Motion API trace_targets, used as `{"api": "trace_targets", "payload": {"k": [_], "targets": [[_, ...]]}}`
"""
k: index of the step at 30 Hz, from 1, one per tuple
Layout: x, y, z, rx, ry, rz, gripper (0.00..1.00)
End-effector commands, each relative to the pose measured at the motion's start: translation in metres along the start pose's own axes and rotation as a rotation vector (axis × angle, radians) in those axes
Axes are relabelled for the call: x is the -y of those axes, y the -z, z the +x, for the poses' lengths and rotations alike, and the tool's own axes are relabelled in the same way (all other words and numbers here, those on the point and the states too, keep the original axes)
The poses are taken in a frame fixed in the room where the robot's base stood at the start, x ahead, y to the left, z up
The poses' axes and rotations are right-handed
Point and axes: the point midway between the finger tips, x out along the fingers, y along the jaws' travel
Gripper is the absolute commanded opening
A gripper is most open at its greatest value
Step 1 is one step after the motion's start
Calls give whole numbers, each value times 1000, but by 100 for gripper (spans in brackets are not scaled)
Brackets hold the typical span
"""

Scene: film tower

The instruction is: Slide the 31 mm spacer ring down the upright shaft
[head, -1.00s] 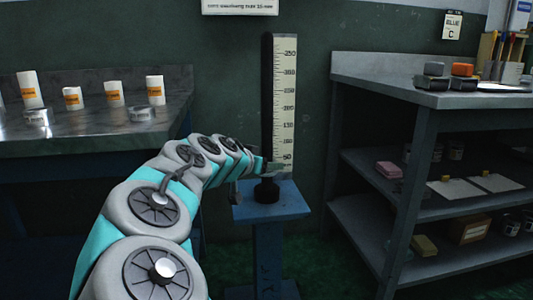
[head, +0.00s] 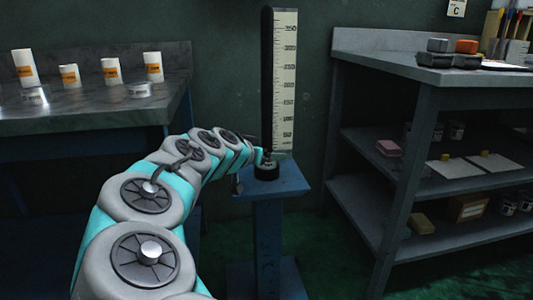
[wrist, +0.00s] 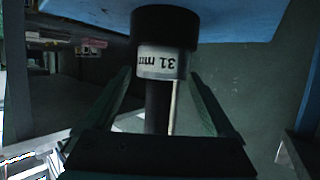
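The spacer ring (wrist: 160,62) is white with an upside-down "31 mm" label. In the wrist view it is around the dark upright shaft (wrist: 157,105), against the black base collar (wrist: 165,25), with no gap visible. The shaft (head: 267,80) stands on the blue pedestal (head: 282,182) in the head view, where the collar (head: 266,173) shows at its foot. My gripper (wrist: 160,74) is open, its fingers on either side of the shaft and their tips apart near the ring's edge. In the head view the ring cannot be made out near my gripper.
A pale ruled scale (head: 284,85) stands right beside the shaft. A metal bench (head: 100,112) with white labelled containers is at left. A shelf unit (head: 405,75) with boxes is at right. Open floor lies between pedestal and shelves.

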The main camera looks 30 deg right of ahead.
Motion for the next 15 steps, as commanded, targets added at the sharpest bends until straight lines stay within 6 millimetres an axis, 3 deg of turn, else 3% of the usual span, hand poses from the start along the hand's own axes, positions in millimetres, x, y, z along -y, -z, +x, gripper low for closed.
{"api": "trace_targets", "payload": {"k": [10,15], "targets": [[0,0,-2,0,0,0,100],[1,1,-20,-1,1,-1,100]]}}
